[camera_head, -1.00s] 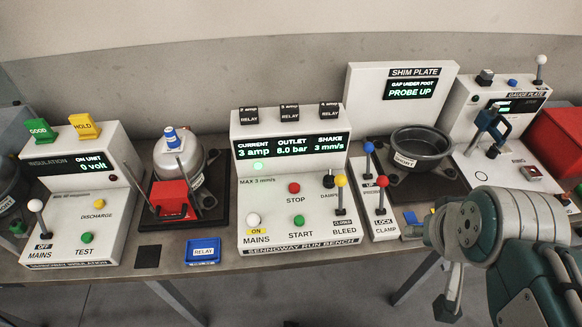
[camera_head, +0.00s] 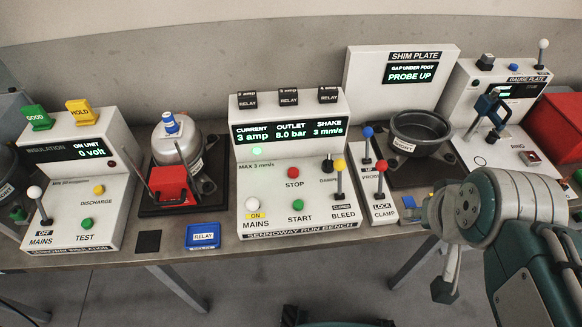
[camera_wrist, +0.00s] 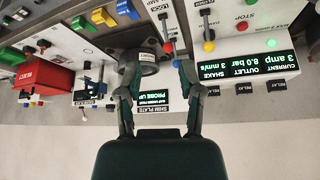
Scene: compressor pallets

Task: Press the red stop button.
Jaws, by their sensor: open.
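The red stop button (camera_head: 292,172) sits in the middle of the white run bench panel (camera_head: 262,178), above the green start button (camera_head: 298,204). It also shows in the inverted wrist view (camera_wrist: 248,28), toward the upper right. My gripper (camera_wrist: 158,65) is open and empty, its two fingers apart, with the shim plate area between and beyond them. In the head view my arm is at the right, to the right of the run bench and apart from the button. The bench display reads 3 amp, 8.0 bar, 3 mm/s, and a green lamp is lit.
A white mains knob (camera_head: 252,204) and a yellow-topped bleed lever (camera_head: 339,166) flank the buttons. Blue- and red-topped levers (camera_head: 381,166) stand just right of the bench. A dark pot (camera_head: 420,140) stands behind my arm. A blue relay tray (camera_head: 203,236) lies to the left.

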